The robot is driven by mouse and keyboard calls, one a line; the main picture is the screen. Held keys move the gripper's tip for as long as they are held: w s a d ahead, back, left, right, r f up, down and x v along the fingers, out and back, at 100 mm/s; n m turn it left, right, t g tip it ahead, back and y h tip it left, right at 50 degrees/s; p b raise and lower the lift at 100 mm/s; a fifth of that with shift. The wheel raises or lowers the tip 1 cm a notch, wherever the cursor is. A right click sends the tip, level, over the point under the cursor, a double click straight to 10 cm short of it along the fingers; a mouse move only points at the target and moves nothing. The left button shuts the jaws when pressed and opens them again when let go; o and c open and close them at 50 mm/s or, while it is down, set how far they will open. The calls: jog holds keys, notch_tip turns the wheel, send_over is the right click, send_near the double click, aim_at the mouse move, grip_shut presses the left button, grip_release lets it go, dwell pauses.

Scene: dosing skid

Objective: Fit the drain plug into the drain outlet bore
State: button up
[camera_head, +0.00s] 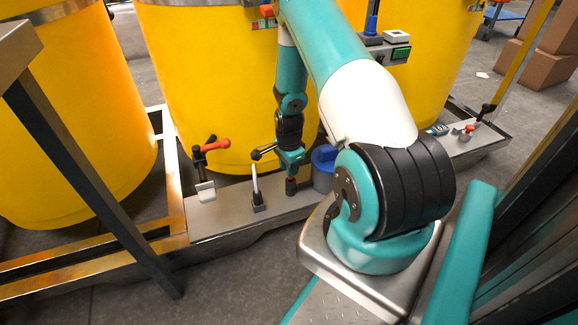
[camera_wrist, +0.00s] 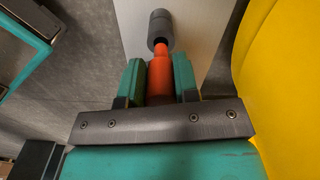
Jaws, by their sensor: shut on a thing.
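The orange-red drain plug (camera_wrist: 159,76) stands between the teal fingers of my gripper (camera_wrist: 158,82) in the wrist view. The gripper is shut on it. The plug's narrower end points at a dark grey round fitting (camera_wrist: 160,24), which looks like the drain outlet, on a light grey plate. The plug's end overlaps the near edge of this fitting in the picture. I cannot tell whether it touches or has entered, and the bore's opening is hidden. In the head view my gripper (camera_head: 291,165) points down just above the skid plate, with a small reddish piece (camera_head: 291,185) under it.
The grey skid plate (camera_head: 225,215) carries a lever (camera_head: 256,190) left of my gripper and a blue-topped container (camera_head: 324,165) right of it. A red-handled valve (camera_head: 208,147) stands further left. Large yellow tanks (camera_head: 205,80) rise close behind.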

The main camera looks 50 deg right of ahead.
jog(key=shift+f+b, duration=1.15)
jog(key=shift+f, duration=0.9)
jog(key=o, duration=1)
notch_tip(320, 180, up, 12)
jog(key=p, duration=0.5)
jog(key=shift+p, duration=0.35)
jog(key=shift+r, duration=0.1)
